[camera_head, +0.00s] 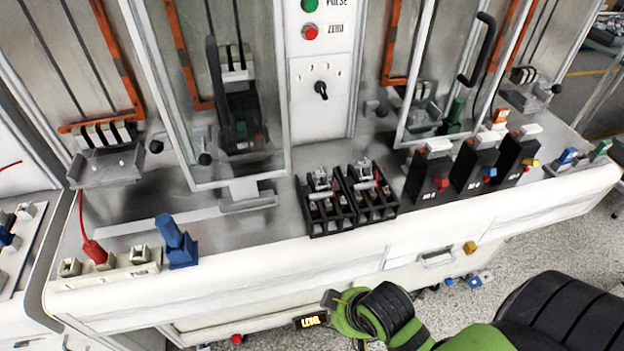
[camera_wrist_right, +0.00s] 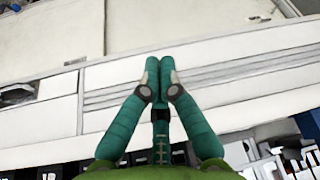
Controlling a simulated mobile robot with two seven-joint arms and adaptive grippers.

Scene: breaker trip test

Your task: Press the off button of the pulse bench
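The pulse bench's white upright panel (camera_head: 322,110) stands at the top middle of the head view. It carries a green button (camera_head: 309,5) beside the word PULSE and a red button (camera_head: 310,32) beside the word ZERO. A black rotary knob (camera_head: 321,90) sits lower on the panel. I see no button marked off. My right arm comes in from the lower right, below the bench's front edge and well apart from the panel buttons. In the wrist view my right gripper (camera_wrist_right: 160,68) has its two teal fingers together, with nothing visible between them. My left gripper is out of view.
On the bench top stand black breakers (camera_head: 428,178), two black open-fronted blocks (camera_head: 345,198) and a blue part (camera_head: 176,242). Clear-fronted frames with grey bars (camera_head: 357,70) flank the panel.

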